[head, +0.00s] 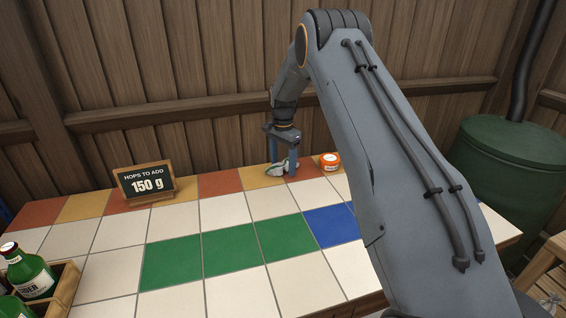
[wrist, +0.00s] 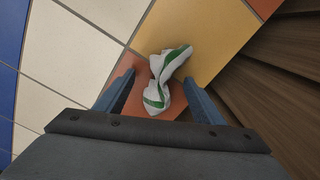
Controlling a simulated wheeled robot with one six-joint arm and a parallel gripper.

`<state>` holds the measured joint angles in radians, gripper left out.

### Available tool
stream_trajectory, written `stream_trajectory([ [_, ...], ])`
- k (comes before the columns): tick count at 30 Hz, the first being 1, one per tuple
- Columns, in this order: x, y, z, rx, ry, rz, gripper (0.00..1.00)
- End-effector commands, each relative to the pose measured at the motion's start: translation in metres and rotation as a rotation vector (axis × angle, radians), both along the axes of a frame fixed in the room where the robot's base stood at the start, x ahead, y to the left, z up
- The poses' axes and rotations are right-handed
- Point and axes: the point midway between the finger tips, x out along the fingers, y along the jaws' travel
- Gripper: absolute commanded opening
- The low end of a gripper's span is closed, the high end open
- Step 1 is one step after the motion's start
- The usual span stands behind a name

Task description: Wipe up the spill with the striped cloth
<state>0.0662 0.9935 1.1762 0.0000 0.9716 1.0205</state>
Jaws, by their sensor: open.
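The striped cloth, white with green bands, lies bunched at the back edge of the tiled counter. It is small in the head view (head: 276,169) and clear in the wrist view (wrist: 172,66), across a terracotta and a yellow tile. My gripper (head: 285,170) points down over it; in the wrist view the two blue fingers (wrist: 158,92) are apart, with the near end of the cloth between them. I cannot tell whether they touch it. No spill shows clearly in either view; my arm hides part of the counter's right side.
A small sign reading "HOPS TO ADD 150 g" (head: 146,185) stands at the back left. An orange jar (head: 330,161) is just right of my gripper. A crate (head: 66,290) with green bottles (head: 30,273) is at front left. The middle tiles are clear. A wooden wall (head: 180,60) rises behind.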

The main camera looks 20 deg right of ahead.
Motion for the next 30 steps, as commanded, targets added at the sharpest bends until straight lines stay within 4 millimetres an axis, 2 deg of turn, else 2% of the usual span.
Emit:
stream_trajectory([
  [4, -0.0001, 0.0, -0.0081, 0.0, 0.001, 0.0, 0.62],
  [24, 0.0, 0.0, -0.0058, 0.0, 0.0, 0.0, 0.0],
  [30, -0.0004, 0.0, -0.0098, 0.0, 0.002, 0.0, 0.0],
])
